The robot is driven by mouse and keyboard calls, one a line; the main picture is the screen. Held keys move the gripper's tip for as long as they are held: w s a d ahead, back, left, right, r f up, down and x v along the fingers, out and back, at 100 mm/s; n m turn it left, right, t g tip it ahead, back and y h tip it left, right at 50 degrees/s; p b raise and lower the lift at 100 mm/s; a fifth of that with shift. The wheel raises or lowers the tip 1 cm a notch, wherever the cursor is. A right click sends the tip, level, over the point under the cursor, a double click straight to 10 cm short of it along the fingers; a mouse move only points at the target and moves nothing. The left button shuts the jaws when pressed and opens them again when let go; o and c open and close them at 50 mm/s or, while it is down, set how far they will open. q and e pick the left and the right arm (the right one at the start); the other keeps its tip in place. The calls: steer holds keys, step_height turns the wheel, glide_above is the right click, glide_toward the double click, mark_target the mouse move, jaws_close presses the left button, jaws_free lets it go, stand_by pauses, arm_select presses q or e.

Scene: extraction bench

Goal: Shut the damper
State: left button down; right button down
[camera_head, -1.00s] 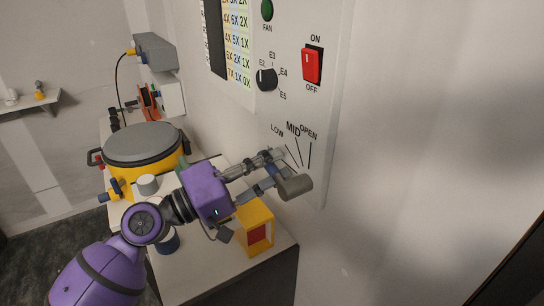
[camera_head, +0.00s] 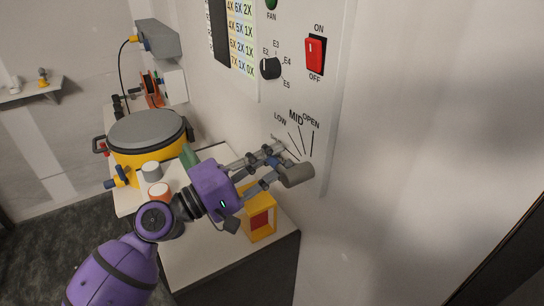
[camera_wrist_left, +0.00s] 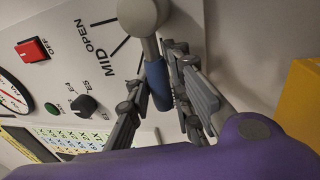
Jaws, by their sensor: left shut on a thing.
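The damper lever has a grey cylindrical knob (camera_head: 297,175) and a blue grip, and stands out from the panel below the LOW, MID and OPEN marks (camera_head: 296,118). My left gripper (camera_head: 272,167) is shut on the blue grip, just behind the knob. In the left wrist view the blue grip (camera_wrist_left: 158,85) lies between the fingers, with the round grey knob (camera_wrist_left: 140,17) beyond it. My right gripper is not in view.
The panel also carries a red ON/OFF switch (camera_head: 315,55), a black dial (camera_head: 270,68) and a green fan button (camera_head: 271,3). Under my left arm, the bench (camera_head: 190,260) holds a yellow box (camera_head: 261,229) and a grey-lidded yellow pot (camera_head: 150,155). The wall at right is bare.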

arm_select(q)
steer(key=shift+f, duration=0.2)
steer(key=c, duration=1.8)
jaws_free()
steer(key=shift+a, duration=0.1)
steer(key=shift+c, duration=0.2)
steer(key=shift+o, duration=1.4)
steer(key=shift+r, duration=0.1)
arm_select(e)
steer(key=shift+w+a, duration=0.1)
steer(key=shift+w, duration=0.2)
arm_select(q)
steer(key=v, duration=1.2)
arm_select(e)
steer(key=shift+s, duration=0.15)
